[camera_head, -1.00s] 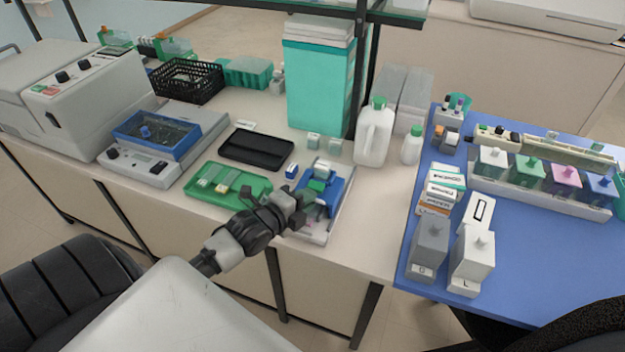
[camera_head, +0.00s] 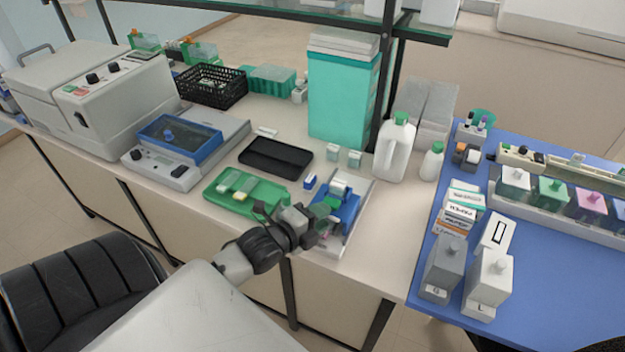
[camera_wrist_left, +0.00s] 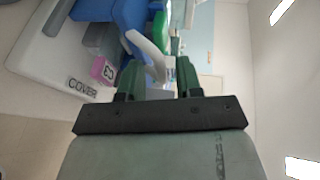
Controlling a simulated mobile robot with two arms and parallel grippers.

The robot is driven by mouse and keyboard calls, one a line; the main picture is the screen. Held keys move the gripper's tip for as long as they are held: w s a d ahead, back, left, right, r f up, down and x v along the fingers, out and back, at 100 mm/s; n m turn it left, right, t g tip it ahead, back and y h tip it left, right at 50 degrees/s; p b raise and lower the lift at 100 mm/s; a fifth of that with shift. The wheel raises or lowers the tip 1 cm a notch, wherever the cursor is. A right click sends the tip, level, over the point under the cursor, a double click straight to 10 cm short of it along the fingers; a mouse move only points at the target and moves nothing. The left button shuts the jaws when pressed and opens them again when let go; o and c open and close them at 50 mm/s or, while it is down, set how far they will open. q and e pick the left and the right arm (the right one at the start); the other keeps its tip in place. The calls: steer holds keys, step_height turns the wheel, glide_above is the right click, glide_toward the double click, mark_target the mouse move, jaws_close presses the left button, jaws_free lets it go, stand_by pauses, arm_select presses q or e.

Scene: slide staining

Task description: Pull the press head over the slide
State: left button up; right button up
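The press is a blue and white device (camera_head: 350,208) on the front edge of the bench, with a pale rounded part on top (camera_head: 341,187) that I take to be its press head. My left gripper (camera_head: 328,213) is at the press's front left side. In the left wrist view its two green fingers (camera_wrist_left: 160,80) stand apart, and a pale curved part (camera_wrist_left: 147,55) of the press lies just beyond the left finger. Whether they touch is unclear. The blue press body (camera_wrist_left: 120,14) and a pink tag (camera_wrist_left: 103,70) also show there. No slide is discernible in the press. My right gripper is out of view.
A green tray (camera_head: 213,205) with several slides lies left of the press, with a black tray (camera_head: 275,171) behind it. White bottles (camera_head: 394,150) stand at the back right. The bench right of the press is clear up to the blue table (camera_head: 545,290).

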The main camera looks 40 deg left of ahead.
arm_select(q)
steer(key=b+v, duration=0.2)
steer(key=v, duration=0.8)
steer(key=shift+s, duration=0.35)
steer(key=shift+a, duration=0.1)
steer(key=s+a+f+n+g+y, duration=0.1)
steer(key=s+f+n+g, duration=0.15)
steer(key=f, duration=0.75)
steer(key=s+a+f+n+g+y, duration=0.15)
steer(key=f+n, duration=0.25)
steer(key=f, duration=0.6)
steer(key=s+a+f+n+g+y, duration=0.1)
steer(key=s+f+n+g, duration=0.15)
steer(key=f, duration=0.65)
steer(key=s+d+f+n+g, duration=0.4)
steer(key=s+d+f, duration=0.2)
steer(key=s+f, duration=0.4)
steer(key=s+d+f+n+g+h, duration=0.1)
steer(key=s+d+f+n+g, duration=0.2)
steer(key=s+d+f, duration=0.3)
steer(key=s+f+g, duration=0.1)
steer(key=s+f, duration=0.3)
steer(key=shift+s+d+n, duration=0.15)
steer(key=shift+d+n, duration=0.15)
steer(key=shift+n, duration=0.1)
